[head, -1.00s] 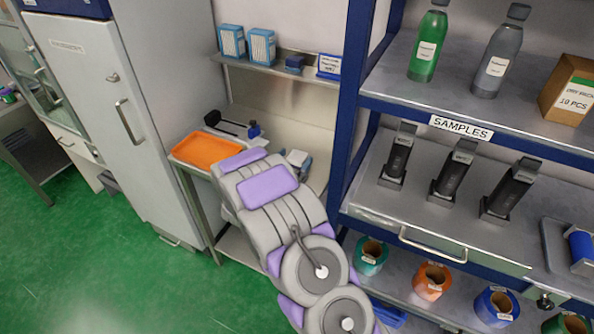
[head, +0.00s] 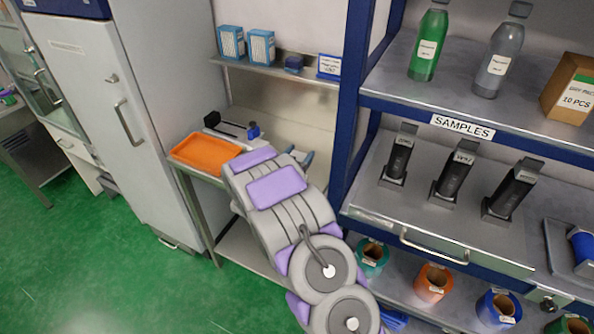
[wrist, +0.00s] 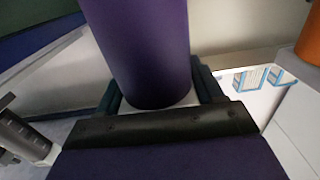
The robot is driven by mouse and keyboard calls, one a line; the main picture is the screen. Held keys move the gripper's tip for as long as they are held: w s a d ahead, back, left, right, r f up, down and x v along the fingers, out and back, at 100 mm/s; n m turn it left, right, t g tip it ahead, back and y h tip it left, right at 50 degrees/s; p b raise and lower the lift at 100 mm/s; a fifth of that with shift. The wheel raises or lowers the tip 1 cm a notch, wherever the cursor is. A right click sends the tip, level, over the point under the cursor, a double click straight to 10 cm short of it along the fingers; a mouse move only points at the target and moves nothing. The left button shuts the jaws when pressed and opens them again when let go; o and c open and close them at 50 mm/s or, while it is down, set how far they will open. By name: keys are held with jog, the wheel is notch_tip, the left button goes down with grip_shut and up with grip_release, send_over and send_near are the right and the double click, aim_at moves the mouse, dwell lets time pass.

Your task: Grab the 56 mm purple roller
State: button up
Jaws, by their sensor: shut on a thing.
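The roller's far end is out of frame, and no size marking shows. In the head view my gripper (head: 306,160) is mostly hidden behind my arm, over the steel bench. The roller cannot be made out there.
An orange tray (head: 202,153) lies on the steel bench, left of my arm. A blue-framed shelf with black sample holders (head: 454,174) stands close on the right. Coloured rolls, such as an orange one (head: 433,282), sit below. Green floor is free at left.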

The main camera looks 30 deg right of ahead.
grip_shut()
dwell(0.3)
